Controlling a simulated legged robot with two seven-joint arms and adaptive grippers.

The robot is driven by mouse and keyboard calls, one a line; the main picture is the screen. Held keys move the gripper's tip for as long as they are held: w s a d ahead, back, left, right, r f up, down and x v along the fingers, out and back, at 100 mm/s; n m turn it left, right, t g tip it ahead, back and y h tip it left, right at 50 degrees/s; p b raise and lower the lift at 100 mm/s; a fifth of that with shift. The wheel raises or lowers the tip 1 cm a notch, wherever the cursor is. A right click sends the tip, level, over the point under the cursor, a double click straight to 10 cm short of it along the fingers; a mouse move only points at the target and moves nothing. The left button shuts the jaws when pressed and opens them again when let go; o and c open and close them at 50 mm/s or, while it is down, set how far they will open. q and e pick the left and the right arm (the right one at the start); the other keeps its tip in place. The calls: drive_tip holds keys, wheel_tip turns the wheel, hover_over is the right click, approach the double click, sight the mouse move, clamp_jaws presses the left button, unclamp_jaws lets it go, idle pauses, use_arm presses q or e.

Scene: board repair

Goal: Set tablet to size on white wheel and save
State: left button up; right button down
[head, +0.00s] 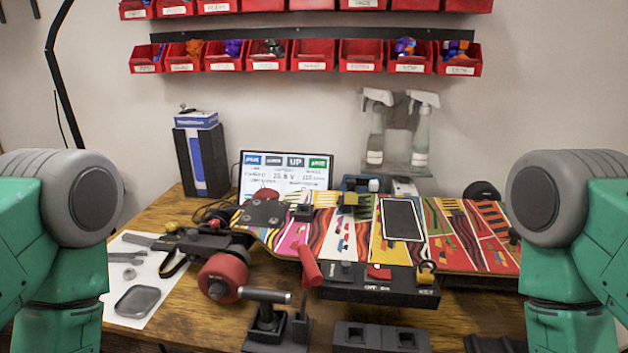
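A tablet (286,173) stands propped upright at the back of the table, left of centre. Its lit screen shows blue, dark and green buttons along the top, with "UP" on one and smaller text below. A red wheel (222,276) with a dark hub sits at the left end of a colourful skateboard deck (462,236). I cannot make out a white wheel. My green and grey arms enter at the left and right edges, but neither gripper shows.
A black fixture with a red handle (311,267) and black blocks (380,337) stand along the front. White paper with tools (133,272) lies at left. A blue-and-black box (203,160) stands behind. Red bins and spray bottles (421,135) are on the wall.

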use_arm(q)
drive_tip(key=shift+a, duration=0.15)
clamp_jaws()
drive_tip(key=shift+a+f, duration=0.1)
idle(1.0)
